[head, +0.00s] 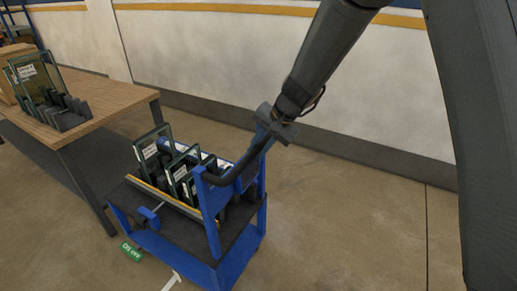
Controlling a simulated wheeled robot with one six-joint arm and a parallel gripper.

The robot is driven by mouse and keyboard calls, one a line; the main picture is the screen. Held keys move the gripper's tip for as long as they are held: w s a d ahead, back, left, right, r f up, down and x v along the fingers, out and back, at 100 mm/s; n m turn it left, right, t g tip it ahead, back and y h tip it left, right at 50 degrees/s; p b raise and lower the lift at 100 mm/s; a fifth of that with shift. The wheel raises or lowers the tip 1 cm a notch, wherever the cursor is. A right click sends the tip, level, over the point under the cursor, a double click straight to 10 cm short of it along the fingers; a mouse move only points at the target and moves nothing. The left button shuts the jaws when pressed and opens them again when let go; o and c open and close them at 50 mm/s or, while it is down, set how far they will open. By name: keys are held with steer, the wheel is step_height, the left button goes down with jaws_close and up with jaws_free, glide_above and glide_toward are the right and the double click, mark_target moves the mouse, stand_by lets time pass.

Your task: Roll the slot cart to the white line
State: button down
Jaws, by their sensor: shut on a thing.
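The slot cart (236,260) is blue, with a dark tray carrying several dark-framed glass panes (150,155) with white labels, standing upright in slots. Its dark handle bar (237,172) is on the right side. My gripper (270,128) is shut on the upper end of the handle; its fingers are partly hidden. A short piece of white line (173,281) shows on the floor at the bottom edge, beside the front of the cart. The rest of the line is out of view or hidden by the cart.
A wooden table (120,98) stands at the left with a dark rack and framed panes (38,82). A green tag (131,252) is by the cart's left front leg. A pale wall (220,60) runs behind. Open floor (340,230) lies to the right.

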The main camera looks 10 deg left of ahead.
steer(key=a, duration=0.1)
steer(key=w+a, duration=0.1)
steer(key=a, duration=0.1)
steer(key=w+a+p, duration=0.1)
steer(key=a, duration=0.1)
steer(key=shift+a, duration=0.25)
stand_by(0.7)
steer(key=shift+s, duration=0.1)
steer(key=c, duration=1.4)
jaws_free()
steer(key=shift+o, duration=0.2)
steer(key=shift+p+v, duration=2.55)
steer(key=shift+v, duration=2.65)
steer(key=shift+d+f, duration=0.1)
steer(key=shift+d, duration=0.1)
